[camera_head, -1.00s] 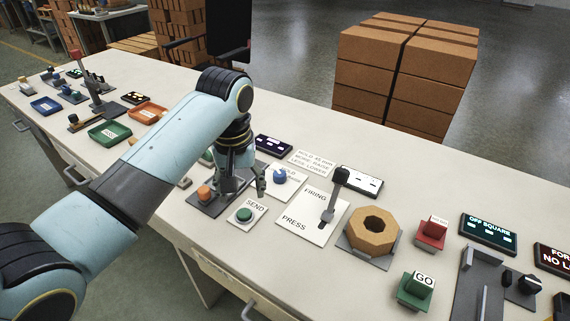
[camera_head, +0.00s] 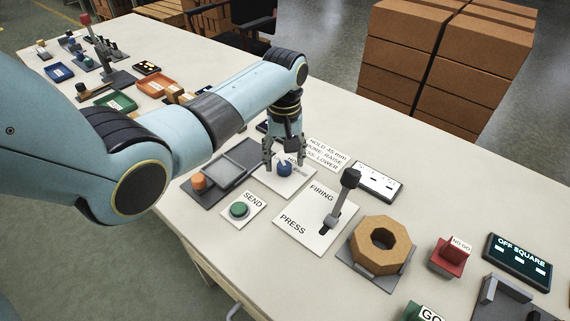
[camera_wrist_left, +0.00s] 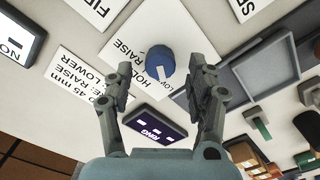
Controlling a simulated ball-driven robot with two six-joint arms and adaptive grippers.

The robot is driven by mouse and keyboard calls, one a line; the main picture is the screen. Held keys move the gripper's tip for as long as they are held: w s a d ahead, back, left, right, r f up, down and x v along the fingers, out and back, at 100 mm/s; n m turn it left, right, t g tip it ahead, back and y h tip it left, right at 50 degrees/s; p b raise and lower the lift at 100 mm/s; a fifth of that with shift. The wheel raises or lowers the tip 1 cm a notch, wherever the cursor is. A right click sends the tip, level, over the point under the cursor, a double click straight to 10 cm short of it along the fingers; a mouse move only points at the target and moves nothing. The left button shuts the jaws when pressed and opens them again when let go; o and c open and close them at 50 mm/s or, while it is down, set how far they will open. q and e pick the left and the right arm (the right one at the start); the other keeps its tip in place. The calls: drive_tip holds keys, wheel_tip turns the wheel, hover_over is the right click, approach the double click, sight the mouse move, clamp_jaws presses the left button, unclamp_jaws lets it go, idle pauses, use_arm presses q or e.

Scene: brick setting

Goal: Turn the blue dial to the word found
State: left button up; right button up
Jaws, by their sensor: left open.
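The blue dial (camera_head: 284,169) sits on a white plate (camera_head: 268,180) lettered with words. In the wrist view, the dial (camera_wrist_left: 160,60) shows a white pointer mark on its lower edge in the picture. HOLD, RAISE and part of LOWER can be read on its plate (camera_wrist_left: 130,42). My left gripper (camera_head: 285,160) is open above the dial, with a finger on either side of it. It shows in the wrist view too, fingers apart; whether they touch the dial cannot be told. My right gripper is not in view.
A sign (camera_head: 326,154) reads HOLD 45 mm, MORE: RAISE, LESS: LOWER. A dark display (camera_wrist_left: 153,127) is partly legible. A black-knobbed lever (camera_head: 345,190) stands right of the dial on the FIRING/PRESS plate. A green SEND button (camera_head: 239,209) is nearby, in front. An octagonal block (camera_head: 381,243) is further right.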

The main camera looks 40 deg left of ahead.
use_arm(q)
wheel_tip(320, 180, down, 2)
drive_tip(key=shift+f, duration=0.1)
drive_tip(key=shift+c, duration=0.2)
drive_tip(key=c, duration=1.1)
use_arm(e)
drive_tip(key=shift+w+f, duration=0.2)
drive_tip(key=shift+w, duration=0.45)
